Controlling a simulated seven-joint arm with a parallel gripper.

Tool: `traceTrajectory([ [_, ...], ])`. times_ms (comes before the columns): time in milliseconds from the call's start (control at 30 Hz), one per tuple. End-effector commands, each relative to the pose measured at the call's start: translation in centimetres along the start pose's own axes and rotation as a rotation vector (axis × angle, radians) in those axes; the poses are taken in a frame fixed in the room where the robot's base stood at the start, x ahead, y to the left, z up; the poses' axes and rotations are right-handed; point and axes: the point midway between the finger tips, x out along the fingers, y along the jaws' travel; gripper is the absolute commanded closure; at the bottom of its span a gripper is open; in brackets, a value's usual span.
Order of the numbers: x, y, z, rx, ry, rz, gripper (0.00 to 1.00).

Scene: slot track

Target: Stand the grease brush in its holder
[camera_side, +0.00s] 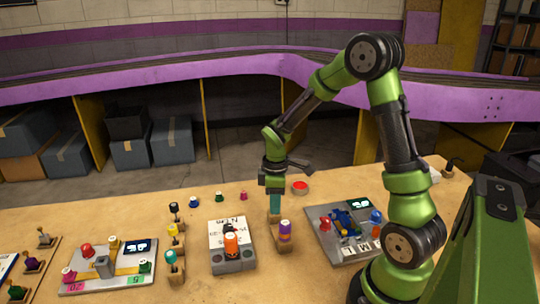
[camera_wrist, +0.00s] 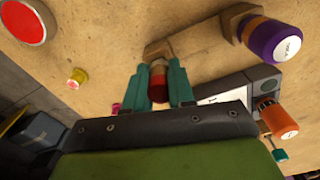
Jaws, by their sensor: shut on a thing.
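My gripper (camera_side: 275,208) points straight down over the wooden holder (camera_side: 282,244), its teal fingers in front of or at the holder's back end. In the wrist view my gripper (camera_wrist: 157,78) is shut on a small red-brown cylinder, which I take for the grease brush (camera_wrist: 158,86); only its near end shows between the fingers. Its lower part is hidden, so I cannot tell whether it touches the holder. The wooden holder (camera_wrist: 205,36) also shows beyond the fingertips. A purple piece with an orange band (camera_side: 285,231) stands upright at the holder's other end, also in the wrist view (camera_wrist: 272,40).
Left of the holder is a grey box with an orange cylinder (camera_side: 231,244). To the right lies a grey panel (camera_side: 345,252) with blue parts. A red button (camera_side: 300,187) and small coloured knobs (camera_side: 219,198) are behind. Wooden stands (camera_side: 174,245) are further left.

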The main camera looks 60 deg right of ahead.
Motion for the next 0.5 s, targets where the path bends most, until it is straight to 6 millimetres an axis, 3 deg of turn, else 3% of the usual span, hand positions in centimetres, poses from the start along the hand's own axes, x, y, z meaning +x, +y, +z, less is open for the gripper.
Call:
traceTrajectory([
  [333, 0.25, 0.00, 0.00, 0.000, 0.001, 0.001, 1.00],
  [367, 0.25, 0.00, -0.01, 0.000, 0.001, 0.001, 0.72],
  [500, 0.24, 0.01, -0.01, 0.000, 0.001, 0.001, 0.50],
])
